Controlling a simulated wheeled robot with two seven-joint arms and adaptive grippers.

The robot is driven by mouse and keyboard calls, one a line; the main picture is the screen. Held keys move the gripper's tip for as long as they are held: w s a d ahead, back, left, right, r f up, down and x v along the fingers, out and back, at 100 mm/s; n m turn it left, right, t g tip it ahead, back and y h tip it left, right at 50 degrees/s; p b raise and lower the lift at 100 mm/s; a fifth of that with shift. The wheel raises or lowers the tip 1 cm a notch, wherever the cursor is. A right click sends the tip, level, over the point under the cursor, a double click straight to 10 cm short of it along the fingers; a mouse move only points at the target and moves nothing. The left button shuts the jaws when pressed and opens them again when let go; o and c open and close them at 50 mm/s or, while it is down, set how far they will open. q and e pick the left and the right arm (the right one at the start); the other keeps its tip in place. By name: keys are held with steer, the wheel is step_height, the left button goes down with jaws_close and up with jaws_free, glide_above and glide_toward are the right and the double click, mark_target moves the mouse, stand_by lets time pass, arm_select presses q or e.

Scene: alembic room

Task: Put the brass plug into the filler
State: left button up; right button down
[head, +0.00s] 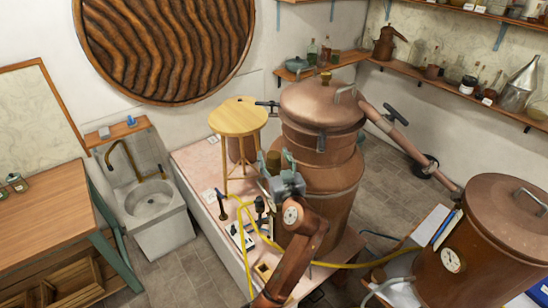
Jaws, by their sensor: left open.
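My left gripper (275,164) is in front of the large copper still (324,180), its fingers apart and pointing up and away. A short dark brass-coloured cylinder (273,160) shows between or just behind the fingertips; I cannot tell whether it is the plug or the filler, or whether the fingers touch it. A small brass piece (325,75) stands at the back of the still's domed lid (318,104). It too may be the plug or the filler. My right gripper is out of view.
A wooden stool (238,116) stands on the pink bench (195,165), left of the still. A yellow hose (243,235) runs along the bench. A copper pipe (400,140) slopes right to a second copper vessel (500,215). A sink (150,201) is at left.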

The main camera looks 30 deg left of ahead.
mark_target(274, 155)
arm_select(q)
step_height(274, 155, up, 10)
stand_by(0.6)
